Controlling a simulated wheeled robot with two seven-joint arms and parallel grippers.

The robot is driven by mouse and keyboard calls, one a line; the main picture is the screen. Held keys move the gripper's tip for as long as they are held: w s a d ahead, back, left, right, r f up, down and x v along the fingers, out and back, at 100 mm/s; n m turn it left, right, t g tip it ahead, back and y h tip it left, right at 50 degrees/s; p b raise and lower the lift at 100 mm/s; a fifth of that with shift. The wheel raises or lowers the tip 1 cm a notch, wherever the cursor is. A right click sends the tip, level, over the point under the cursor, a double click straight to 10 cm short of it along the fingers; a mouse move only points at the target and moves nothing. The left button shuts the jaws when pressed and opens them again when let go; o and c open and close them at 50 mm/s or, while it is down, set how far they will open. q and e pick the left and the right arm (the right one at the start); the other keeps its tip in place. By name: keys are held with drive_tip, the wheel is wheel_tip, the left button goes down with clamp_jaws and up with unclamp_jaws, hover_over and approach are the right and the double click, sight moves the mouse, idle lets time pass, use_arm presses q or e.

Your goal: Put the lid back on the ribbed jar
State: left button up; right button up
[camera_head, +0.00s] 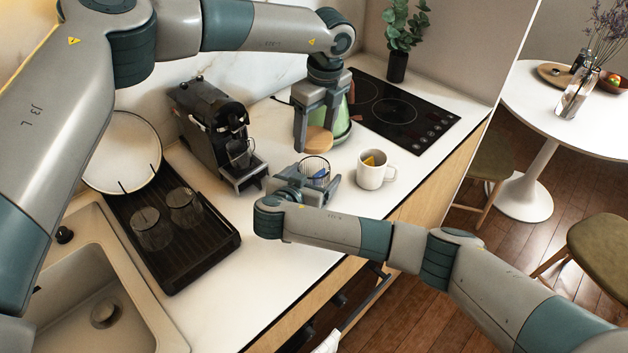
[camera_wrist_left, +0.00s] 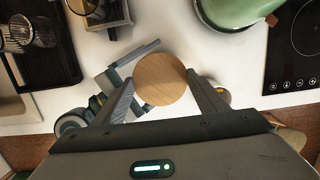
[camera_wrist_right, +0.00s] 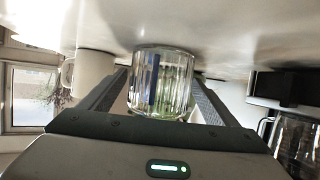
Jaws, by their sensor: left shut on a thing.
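The round wooden lid (camera_head: 318,141) is held between the fingers of my left gripper (camera_head: 315,128); its round face shows in the left wrist view (camera_wrist_left: 160,79). The clear ribbed jar (camera_head: 317,167) stands on the counter just below the lid, apart from it, with blue and green showing in or through it. My right gripper (camera_head: 308,184) is low at the jar, with its fingers on both sides. In the right wrist view, the jar (camera_wrist_right: 162,84) is between these fingers; whether they press on it is unclear.
A white mug (camera_head: 372,171) stands close to the right of the jar. The coffee machine (camera_head: 213,128) is at left, beside a dark rack (camera_head: 200,262) with two glasses. A green kettle (camera_head: 340,122) stands behind the lid, near the hob (camera_head: 395,112).

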sight(315, 157)
drive_tip(key=c, duration=1.5)
use_arm(q)
drive_tip(key=shift+f, duration=2.45)
drive_tip(key=shift+f, duration=0.1)
drive_tip(key=shift+f, duration=0.8)
drive_tip(key=shift+f, duration=0.6)
drive_tip(key=o, duration=1.1)
drive_tip(key=r, duration=0.4)
drive_tip(key=d+r, duration=0.1)
drive_tip(key=r, duration=0.3)
drive_tip(key=s+r, duration=0.1)
drive_tip(key=r, duration=0.2)
drive_tip(key=shift+s+d+r, duration=0.1)
drive_tip(key=shift+d+r, duration=0.05)
drive_tip(key=shift+r, duration=0.25)
